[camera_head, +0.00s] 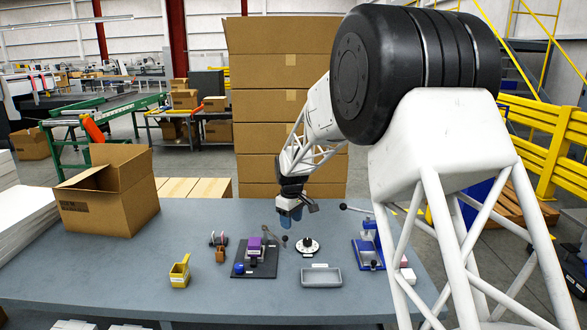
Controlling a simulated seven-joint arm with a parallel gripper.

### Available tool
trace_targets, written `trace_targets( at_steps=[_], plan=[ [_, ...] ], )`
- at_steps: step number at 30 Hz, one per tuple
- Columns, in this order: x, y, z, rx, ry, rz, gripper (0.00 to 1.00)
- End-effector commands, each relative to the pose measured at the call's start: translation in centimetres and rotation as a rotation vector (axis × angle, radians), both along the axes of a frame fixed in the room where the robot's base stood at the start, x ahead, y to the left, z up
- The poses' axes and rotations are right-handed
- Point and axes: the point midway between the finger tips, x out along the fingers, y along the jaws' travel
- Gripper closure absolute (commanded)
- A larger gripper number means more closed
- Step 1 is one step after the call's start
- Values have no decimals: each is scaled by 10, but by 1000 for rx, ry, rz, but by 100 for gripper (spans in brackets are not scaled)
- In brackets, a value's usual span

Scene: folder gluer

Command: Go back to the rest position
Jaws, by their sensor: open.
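My gripper (291,216) hangs above the back middle of the grey-blue table (200,268), pointing down. Its jaws are open, and I see nothing held between them. It appears above and behind the small items on the table, in the gap between a black fixture with a purple block (256,256) and a round black-and-white part (308,246). My white arm reaches in from the right and hides part of the table's right side.
An open cardboard box (112,200) stands at the table's left. Tall stacked cartons (285,100) rise behind. The table's front strip is clear.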

Motion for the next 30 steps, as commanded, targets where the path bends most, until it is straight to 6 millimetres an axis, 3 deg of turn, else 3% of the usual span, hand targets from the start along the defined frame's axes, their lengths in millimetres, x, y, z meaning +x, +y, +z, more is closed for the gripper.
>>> trace_targets(
  at_steps=[15,30],
  plan=[
    [-103,-63,86,15,-49,-206,50],
    [-219,-116,138,33,-92,-409,50]
  ],
)
